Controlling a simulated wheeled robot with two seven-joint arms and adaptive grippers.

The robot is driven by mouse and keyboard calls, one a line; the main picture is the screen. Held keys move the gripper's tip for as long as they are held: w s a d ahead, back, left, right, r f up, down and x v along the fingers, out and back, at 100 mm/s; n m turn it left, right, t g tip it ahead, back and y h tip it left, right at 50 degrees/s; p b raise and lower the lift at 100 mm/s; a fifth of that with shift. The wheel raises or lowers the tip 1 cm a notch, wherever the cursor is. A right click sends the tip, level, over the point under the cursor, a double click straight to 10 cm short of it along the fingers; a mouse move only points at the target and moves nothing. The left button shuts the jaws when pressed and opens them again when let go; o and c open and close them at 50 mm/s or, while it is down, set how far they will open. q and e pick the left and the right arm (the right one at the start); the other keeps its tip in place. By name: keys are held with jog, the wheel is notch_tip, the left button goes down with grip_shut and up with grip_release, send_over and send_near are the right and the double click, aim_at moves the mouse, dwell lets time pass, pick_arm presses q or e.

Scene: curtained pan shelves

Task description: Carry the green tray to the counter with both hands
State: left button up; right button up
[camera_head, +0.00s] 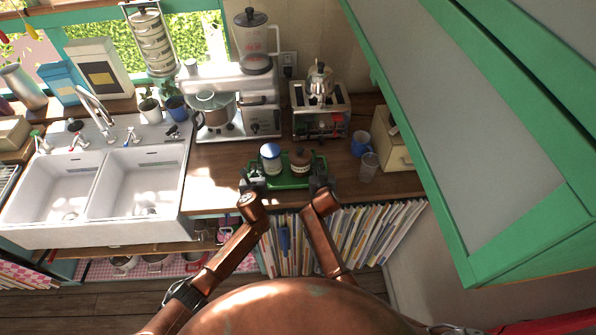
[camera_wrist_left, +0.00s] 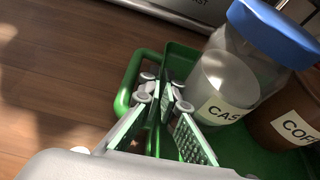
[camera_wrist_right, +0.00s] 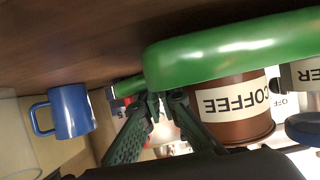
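The green tray (camera_head: 288,184) rests on the wooden counter and shows in both wrist views. It bears a jar with a blue lid (camera_head: 270,158) and a brown coffee jar (camera_head: 301,161). My left gripper (camera_head: 253,181) is at its left end; in the left wrist view its fingers (camera_wrist_left: 165,92) stand apart around the tray's end rim, inside the handle loop (camera_wrist_left: 129,85). My right gripper (camera_head: 318,181) is at the right end; in the right wrist view its fingers (camera_wrist_right: 162,101) stand apart close by the handle (camera_wrist_right: 128,88). Whether they touch it is hidden.
A blue mug (camera_head: 360,143) and a clear glass (camera_head: 369,167) stand right of the tray. A toaster (camera_head: 320,111) and a coffee machine (camera_head: 235,118) are behind it. A double sink (camera_head: 100,185) lies left. A green-framed cabinet (camera_head: 480,130) hangs at right. Bare counter (camera_head: 215,175) shows left of the tray.

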pick_arm(q)
jog(key=o, duration=0.5)
jog(key=shift+a, duration=0.7)
pick_arm(e)
jog(key=o, duration=0.5)
jog(key=shift+d+f, duration=0.1)
jog(key=shift+d, duration=0.5)
pick_arm(q)
jog(key=shift+d, duration=0.15)
pick_arm(e)
jog(key=shift+a, duration=0.1)
pick_arm(q)
jog(key=shift+d, duration=0.2)
pick_arm(e)
jog(key=shift+a, duration=0.25)
pick_arm(q)
jog(key=shift+s+r, duration=0.1)
jog(key=v, duration=0.7)
jog(key=shift+s+r, duration=0.2)
jog(key=shift+s, duration=0.1)
pick_arm(e)
jog(key=shift+r, duration=0.2)
pick_arm(q)
jog(key=shift+d, duration=0.1)
pick_arm(e)
notch_tip(320, 180, up, 10)
jog(key=shift+f, duration=0.1)
